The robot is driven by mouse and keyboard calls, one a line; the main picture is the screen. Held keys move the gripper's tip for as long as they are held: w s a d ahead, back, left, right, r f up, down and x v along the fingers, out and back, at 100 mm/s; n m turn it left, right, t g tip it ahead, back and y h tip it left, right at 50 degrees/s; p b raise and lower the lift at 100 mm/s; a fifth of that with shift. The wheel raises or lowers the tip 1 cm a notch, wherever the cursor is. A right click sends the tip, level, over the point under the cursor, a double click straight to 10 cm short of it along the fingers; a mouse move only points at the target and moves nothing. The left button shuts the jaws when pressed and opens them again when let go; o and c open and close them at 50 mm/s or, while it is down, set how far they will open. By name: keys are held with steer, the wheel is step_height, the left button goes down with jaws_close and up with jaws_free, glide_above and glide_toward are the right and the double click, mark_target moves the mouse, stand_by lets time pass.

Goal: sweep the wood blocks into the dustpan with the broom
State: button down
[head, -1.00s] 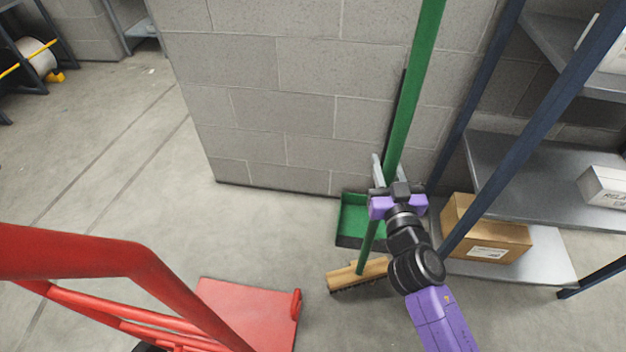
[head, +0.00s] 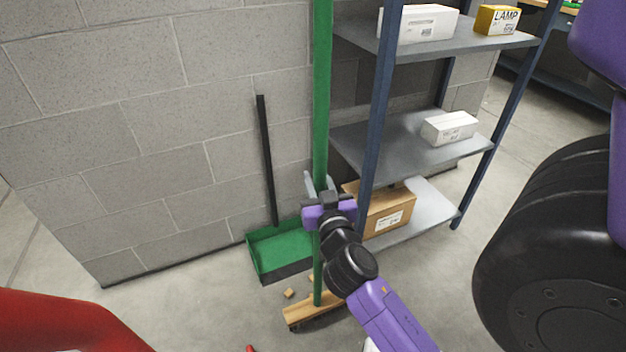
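The broom has a long green handle (head: 321,90) and a wooden head (head: 300,313) with dark bristles at the floor. My gripper (head: 319,188) is shut on the handle, low down above the head. The green dustpan (head: 280,243), with a black upright handle, stands on the floor against the block wall, behind and left of the broom head. Small wood blocks (head: 289,293) lie on the floor between the dustpan and the broom head. One is close to the handle, and my arm and the broom may hide others.
A metal shelf unit (head: 395,145) with blue posts stands just right of the broom, with a cardboard box (head: 388,212) on its bottom shelf. The grey block wall (head: 150,130) is behind. A red frame (head: 60,322) fills the lower left. Bare floor lies left of the dustpan.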

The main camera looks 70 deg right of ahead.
steer(key=w+a+f+b+x, duration=0.1)
steer(key=w+x, duration=0.1)
steer(key=x, duration=1.3)
steer(key=w+a+f+b+x, duration=0.1)
steer(key=w+a+f+x, duration=0.1)
steer(key=x, duration=1.2)
steer(key=shift+w+d, duration=0.4)
steer(key=shift+w, duration=0.45)
stand_by(1.9)
stand_by(0.5)
